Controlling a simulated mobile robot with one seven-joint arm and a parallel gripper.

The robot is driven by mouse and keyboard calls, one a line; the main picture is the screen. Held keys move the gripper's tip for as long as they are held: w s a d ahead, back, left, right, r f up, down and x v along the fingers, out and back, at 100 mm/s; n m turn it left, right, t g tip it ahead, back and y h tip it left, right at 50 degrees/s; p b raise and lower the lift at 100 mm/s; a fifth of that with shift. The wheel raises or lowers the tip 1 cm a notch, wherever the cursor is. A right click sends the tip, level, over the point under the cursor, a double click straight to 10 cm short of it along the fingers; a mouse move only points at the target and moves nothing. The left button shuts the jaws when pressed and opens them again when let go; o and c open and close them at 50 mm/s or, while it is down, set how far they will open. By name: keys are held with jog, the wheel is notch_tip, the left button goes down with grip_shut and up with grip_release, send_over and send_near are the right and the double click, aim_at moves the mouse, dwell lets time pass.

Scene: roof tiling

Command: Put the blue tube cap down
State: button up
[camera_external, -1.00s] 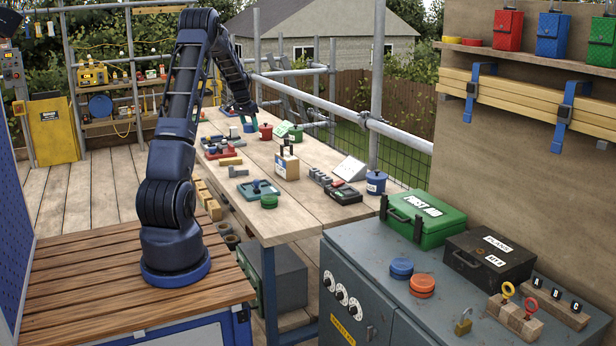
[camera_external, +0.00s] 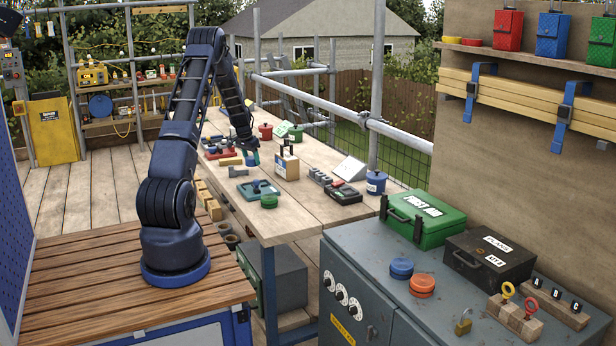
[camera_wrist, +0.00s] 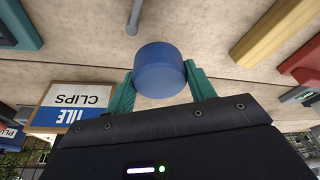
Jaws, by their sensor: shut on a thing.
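The blue tube cap (camera_wrist: 159,68) is a short blue cylinder, held between the two teal fingers of my gripper (camera_wrist: 160,88) in the wrist view. The bench top shows behind it; I cannot tell whether the cap touches the wood. In the external view my gripper (camera_external: 251,157) is low over the middle of the wooden workbench (camera_external: 318,207), left of the tile clips box (camera_external: 287,166). The cap is very small there and mostly hidden.
The tile clips box also stands close on the left in the wrist view (camera_wrist: 66,110). A pale wood block (camera_external: 230,161), a dark teal tray (camera_external: 257,190) and a green round cap (camera_external: 269,201) lie nearby. Some bare bench lies between them.

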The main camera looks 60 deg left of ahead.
aim_at(254, 171)
jog(key=shift+f, duration=1.55)
jog(key=shift+f, duration=0.1)
jog(key=o, duration=1)
jog(key=shift+c, duration=0.2)
